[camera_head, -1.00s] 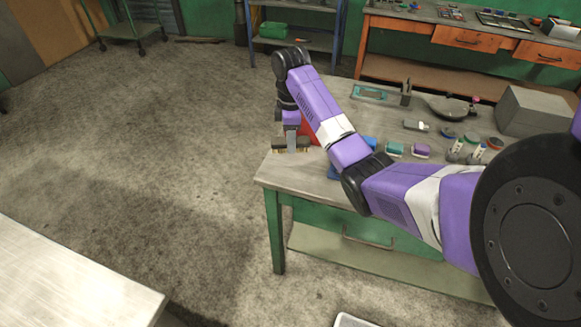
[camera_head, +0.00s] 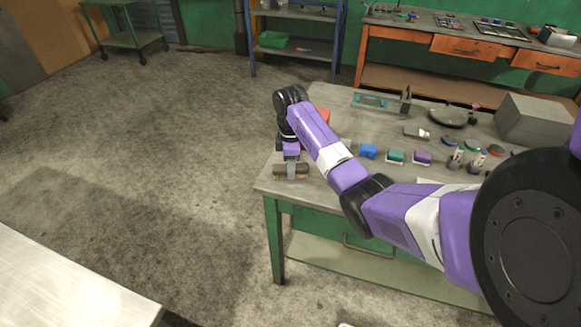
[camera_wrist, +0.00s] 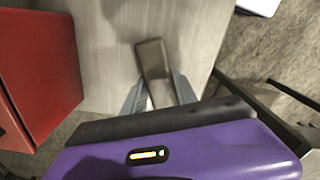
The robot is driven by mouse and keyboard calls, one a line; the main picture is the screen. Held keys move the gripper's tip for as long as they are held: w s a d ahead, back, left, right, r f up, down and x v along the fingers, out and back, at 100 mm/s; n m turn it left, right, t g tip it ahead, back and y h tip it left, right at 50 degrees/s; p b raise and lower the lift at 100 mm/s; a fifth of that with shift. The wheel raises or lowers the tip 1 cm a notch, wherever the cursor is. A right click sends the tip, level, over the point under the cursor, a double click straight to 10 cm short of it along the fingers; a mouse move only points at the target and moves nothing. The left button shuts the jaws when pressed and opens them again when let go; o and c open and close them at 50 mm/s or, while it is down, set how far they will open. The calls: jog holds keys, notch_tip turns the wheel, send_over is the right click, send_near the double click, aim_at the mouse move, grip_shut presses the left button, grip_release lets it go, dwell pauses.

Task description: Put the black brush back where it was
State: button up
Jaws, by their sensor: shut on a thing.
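The black brush (camera_head: 279,170) is in my gripper (camera_head: 291,168), over the near left corner of the grey-topped table (camera_head: 266,184). It lies roughly level, with pale bristles showing along its underside. I cannot tell whether the bristles touch the table top. In the wrist view, the dark back of the brush (camera_wrist: 151,57) runs between the two fingers of my gripper (camera_wrist: 158,92), which are closed on its sides. Its lower end there is hidden by the gripper body.
A red box (camera_wrist: 40,62) stands close beside my gripper; it shows partly behind my arm (camera_head: 323,115). Blue (camera_head: 368,151), teal (camera_head: 396,156) and purple (camera_head: 422,158) blocks sit in a row to the right. A grey box (camera_head: 535,120) stands at the far right.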

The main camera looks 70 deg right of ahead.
jog(key=o, duration=1.2)
jog(key=shift+f, duration=0.1)
jog(key=shift+r, duration=0.6)
notch_tip(320, 180, up, 11)
jog(key=p, duration=0.4)
